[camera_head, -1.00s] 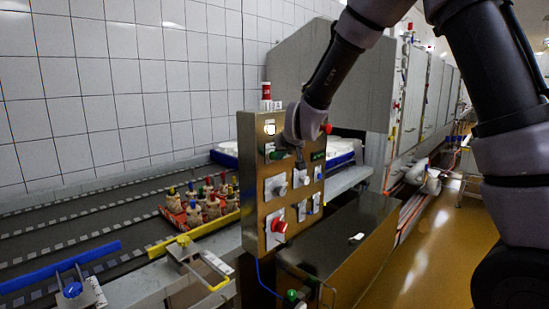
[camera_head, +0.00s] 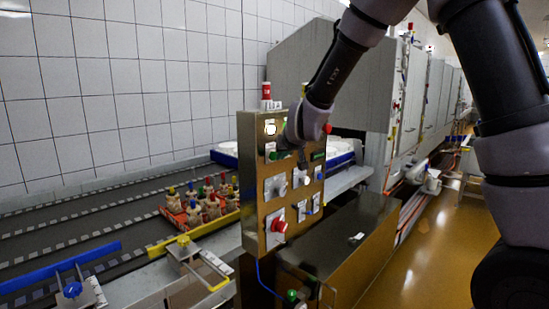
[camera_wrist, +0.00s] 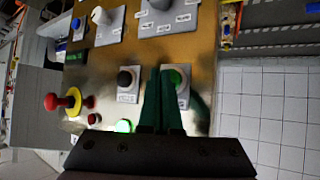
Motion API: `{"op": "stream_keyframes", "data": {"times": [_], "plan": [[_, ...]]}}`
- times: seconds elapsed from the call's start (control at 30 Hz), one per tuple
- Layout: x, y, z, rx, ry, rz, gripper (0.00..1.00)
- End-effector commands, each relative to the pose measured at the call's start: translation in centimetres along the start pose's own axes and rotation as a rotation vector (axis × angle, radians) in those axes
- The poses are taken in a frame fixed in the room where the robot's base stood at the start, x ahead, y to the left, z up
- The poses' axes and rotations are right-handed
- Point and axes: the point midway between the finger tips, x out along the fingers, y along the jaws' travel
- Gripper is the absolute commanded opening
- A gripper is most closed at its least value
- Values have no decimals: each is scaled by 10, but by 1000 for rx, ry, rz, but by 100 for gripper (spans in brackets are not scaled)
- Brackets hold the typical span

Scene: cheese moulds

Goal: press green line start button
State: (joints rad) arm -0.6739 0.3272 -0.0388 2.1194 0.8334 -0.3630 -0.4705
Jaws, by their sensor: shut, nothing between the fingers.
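The steel control panel (camera_head: 252,205) stands upright beside the conveyor and carries several buttons and knobs. In the wrist view, a green button (camera_wrist: 181,78) on a white plate is partly covered by my fingers. My gripper (camera_wrist: 162,74) has green fingers held together and empty. Their tips lie over the left side of that button and its plate; I cannot tell whether they touch. A black button (camera_wrist: 125,79) is just left of the fingers. The plate labels are too small to read. In the head view, my wrist hides part of the panel's upper half.
The conveyor (camera_head: 80,222) bears a red tray of moulds (camera_head: 172,217). A steel cabinet (camera_head: 345,235) stands below right of the panel.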

Motion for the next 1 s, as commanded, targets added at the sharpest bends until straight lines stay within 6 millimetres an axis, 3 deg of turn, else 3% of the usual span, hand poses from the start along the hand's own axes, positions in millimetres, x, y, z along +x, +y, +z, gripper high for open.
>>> {"op": "stream_keyframes", "data": {"times": [0.47, 1.0], "plan": [[-6, 5, 5, 0, -1, 1, 0], [-38, 29, 28, 1, 0, 2, 0]]}}
